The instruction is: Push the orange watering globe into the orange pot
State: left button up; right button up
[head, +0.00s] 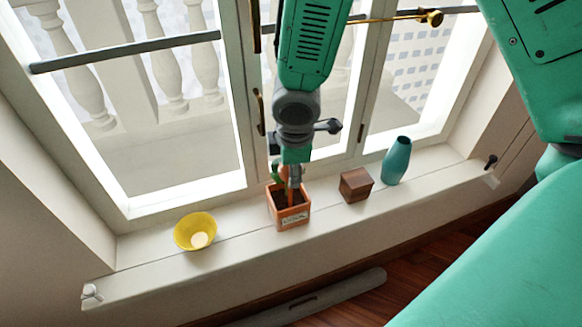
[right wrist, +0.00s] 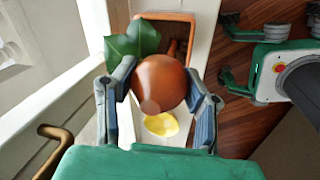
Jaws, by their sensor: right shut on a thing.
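The orange pot (head: 290,219) stands on the window sill, with dark soil and a small label on its front. It also shows in the right wrist view (right wrist: 165,16). My right gripper (head: 291,178) is right above the pot and points down. In the right wrist view its two fingers are closed on both sides of the round orange watering globe (right wrist: 160,80). The globe's stem points toward the pot; its lower end is hidden, so I cannot tell how deep it sits. A green leaf (right wrist: 133,42) shows beside the globe.
A yellow bowl (head: 185,230) with a pale round thing inside stands left of the pot. A brown wooden box (head: 356,186) and a teal vase (head: 396,161) stand to its right. The window with its handles is close behind. The sill's front edge is close in front.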

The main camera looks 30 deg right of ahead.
jog(key=shift+s+b+x, duration=0.15)
jog(key=shift+b+x, duration=0.3)
jog(key=shift+x, duration=0.25)
jog(key=shift+s+b+x, duration=0.1)
jog(key=shift+b+x, duration=0.3)
jog(key=shift+x, duration=0.25)
jog(key=shift+a, duration=0.1)
jog(key=o, duration=1.2)
jog(key=shift+o, duration=0.2)
jog(key=o, duration=0.4)
jog(key=p+v, duration=0.8)
jog(key=v, duration=0.1)
jog(key=shift+w+r+p, duration=0.1)
jog(key=shift+w+p, duration=0.05)
jog(key=shift+p, duration=0.25)
